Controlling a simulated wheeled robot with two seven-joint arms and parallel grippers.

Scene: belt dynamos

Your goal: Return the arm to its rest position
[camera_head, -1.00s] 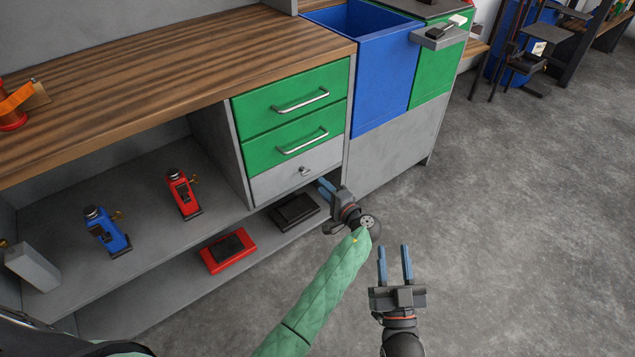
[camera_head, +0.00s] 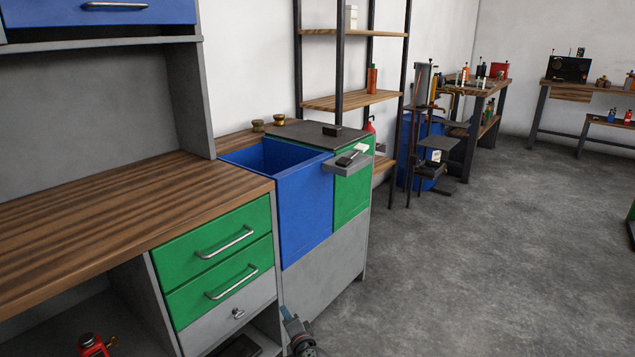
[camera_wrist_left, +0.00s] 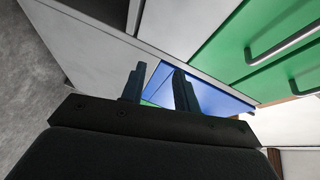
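My left gripper (camera_head: 288,314) shows at the bottom edge of the head view, just right of the grey lower drawer of the workbench. Most of its arm is out of the frame. In the left wrist view its two dark fingers (camera_wrist_left: 160,88) stand apart with nothing between them, so it is open and empty. My right gripper is not in the head view.
The workbench has green drawers (camera_head: 219,241) with bar handles and a grey drawer with a knob (camera_head: 238,313). A blue bin (camera_head: 305,217) stands beside them. A red tool (camera_head: 92,345) sits on the lower shelf. The grey floor (camera_head: 460,270) at the right is clear.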

